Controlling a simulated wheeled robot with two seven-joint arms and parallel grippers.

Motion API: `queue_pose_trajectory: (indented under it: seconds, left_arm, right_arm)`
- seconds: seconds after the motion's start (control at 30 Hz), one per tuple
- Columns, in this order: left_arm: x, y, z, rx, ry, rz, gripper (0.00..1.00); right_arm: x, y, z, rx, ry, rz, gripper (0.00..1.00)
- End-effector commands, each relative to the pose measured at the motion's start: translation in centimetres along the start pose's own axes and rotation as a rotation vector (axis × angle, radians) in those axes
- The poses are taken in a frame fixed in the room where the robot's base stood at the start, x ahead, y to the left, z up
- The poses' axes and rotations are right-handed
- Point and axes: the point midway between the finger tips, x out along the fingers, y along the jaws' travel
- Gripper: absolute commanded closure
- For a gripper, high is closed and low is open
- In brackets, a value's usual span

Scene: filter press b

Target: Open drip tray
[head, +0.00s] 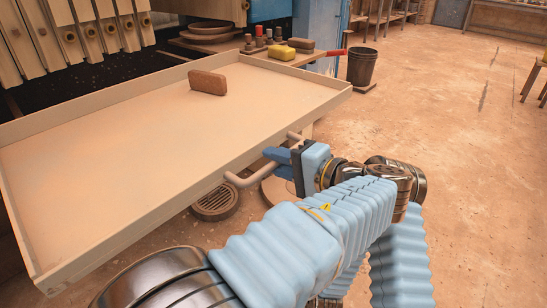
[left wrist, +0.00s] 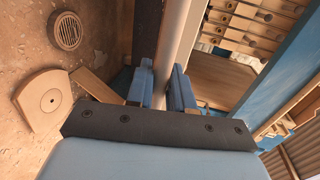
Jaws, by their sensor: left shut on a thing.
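The drip tray (head: 110,140) is a wide, shallow beige tray with low rims, in the middle left of the head view. Its handle (head: 237,181) is a bent bar on the rim nearest my arm. My left gripper (head: 277,163) is shut on the handle. In the left wrist view, the blue fingers of the gripper (left wrist: 164,86) stand on either side of the pale handle bar (left wrist: 178,40). The fingers hide part of the bar in the head view. My right gripper is not in view.
A brown block (head: 208,82) stands in the tray near its far side. Filter plates (head: 80,30) hang over the tray's far left. A round floor drain (head: 215,202) lies below the handle. A dark bucket (head: 361,67) stands beyond the tray.

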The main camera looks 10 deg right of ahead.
Motion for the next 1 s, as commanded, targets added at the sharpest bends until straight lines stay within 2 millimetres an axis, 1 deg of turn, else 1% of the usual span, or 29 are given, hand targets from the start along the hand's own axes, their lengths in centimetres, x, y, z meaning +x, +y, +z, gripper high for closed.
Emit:
queue_pose_trajectory:
  seconds: [0.47,0.5,0.57,1.0]
  left_arm:
    - [-0.18,0.23,-0.01,0.003,0.0,0.002,1.0]
    - [-0.18,0.22,-0.01,0.003,0.0,0.002,0.72]
    - [-0.17,0.2,-0.01,0.002,0.0,0.002,0.63]
    - [-0.09,-0.15,-0.04,0.0,0.0,0.0,0.63]
  right_arm:
    - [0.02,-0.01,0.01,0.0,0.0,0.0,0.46]
    - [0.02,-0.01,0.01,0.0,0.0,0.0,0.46]
    - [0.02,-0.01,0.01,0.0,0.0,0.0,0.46]
    - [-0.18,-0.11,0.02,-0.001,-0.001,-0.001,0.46]
